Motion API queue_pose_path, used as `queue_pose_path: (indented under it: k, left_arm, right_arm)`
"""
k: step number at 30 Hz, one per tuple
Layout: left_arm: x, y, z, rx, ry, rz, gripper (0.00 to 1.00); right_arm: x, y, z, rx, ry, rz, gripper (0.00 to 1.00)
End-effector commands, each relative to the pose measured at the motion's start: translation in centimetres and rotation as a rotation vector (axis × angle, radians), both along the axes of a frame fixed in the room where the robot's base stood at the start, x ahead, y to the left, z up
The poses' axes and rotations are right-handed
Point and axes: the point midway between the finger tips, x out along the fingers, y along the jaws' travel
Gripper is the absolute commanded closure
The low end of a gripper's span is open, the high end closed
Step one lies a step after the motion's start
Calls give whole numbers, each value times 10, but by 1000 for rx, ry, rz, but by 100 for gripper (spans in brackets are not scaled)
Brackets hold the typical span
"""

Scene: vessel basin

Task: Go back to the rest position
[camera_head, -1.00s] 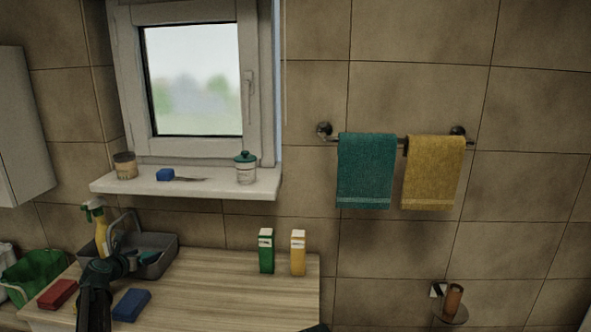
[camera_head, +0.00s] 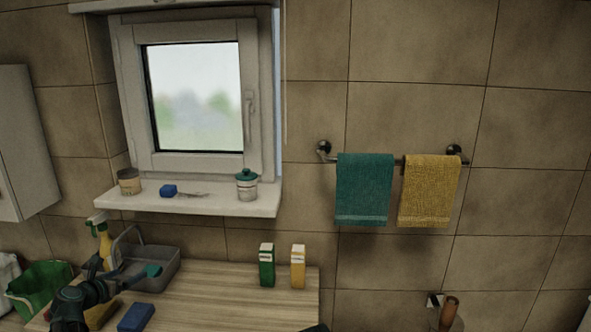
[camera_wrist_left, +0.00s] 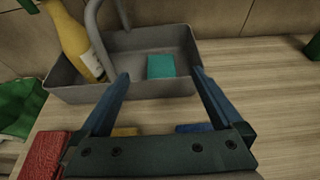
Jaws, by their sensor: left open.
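My left gripper (camera_head: 118,262) comes in from the lower left and is over the near side of the grey basin (camera_head: 170,279). In the left wrist view the left gripper (camera_wrist_left: 160,75) is open, its two blue fingers apart with nothing held between them. A teal block (camera_wrist_left: 161,66) lies in the basin (camera_wrist_left: 78,95) beyond the fingertips; it also shows in the head view (camera_head: 153,270). A dark piece at the bottom edge of the head view may be part of my right arm; its jaws are hidden.
Blue (camera_head: 136,317), yellow (camera_head: 101,315) and red (camera_wrist_left: 42,155) blocks lie on the wooden counter (camera_head: 215,300). Green (camera_head: 267,266) and yellow (camera_head: 298,267) cartons stand at the back. A green bucket (camera_head: 38,287) is left.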

Motion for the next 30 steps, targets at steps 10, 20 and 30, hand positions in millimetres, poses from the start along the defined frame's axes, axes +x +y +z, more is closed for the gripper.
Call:
queue_pose_path:
  k: [10,20,30]
  left_arm:
    - [69,-3,-32,0,1,-3,0]
    - [103,-7,-58,0,0,-1,0]
    - [102,-7,-19,0,0,-1,0]
  right_arm:
    - [0,0,-32,0,0,0,0]
    - [0,0,-58,0,0,1,0]
    - [0,0,-19,0,0,0,0]
